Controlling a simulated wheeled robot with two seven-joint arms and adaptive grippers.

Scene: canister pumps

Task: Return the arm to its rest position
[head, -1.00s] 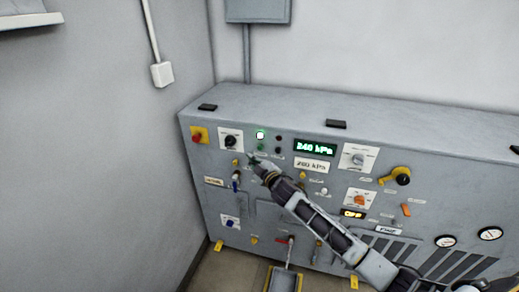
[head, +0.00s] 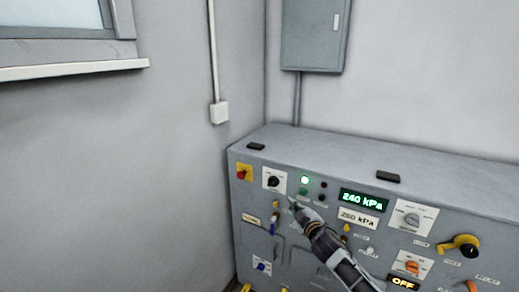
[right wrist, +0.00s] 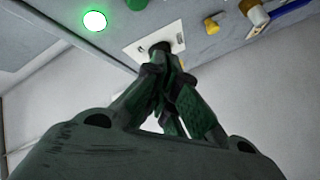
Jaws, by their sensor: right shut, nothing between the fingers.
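My right arm reaches in from the lower right in the head view. My right gripper (head: 294,205) is shut and empty in front of the grey panel (head: 330,254), just below and right of a black rotary knob (head: 273,182) on a white plate. In the right wrist view the closed green-black fingers (right wrist: 168,70) overlap part of a black knob (right wrist: 160,46) on a white plate. I cannot tell whether they touch it. My left gripper is not in view.
A lit green lamp (head: 304,180) and a display (head: 364,200) reading 240 kPa sit on the panel. A label (head: 358,219) reads 260 kPa. A yellow crank (head: 461,245) sticks out at right. The grey wall (head: 110,170) stands at left.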

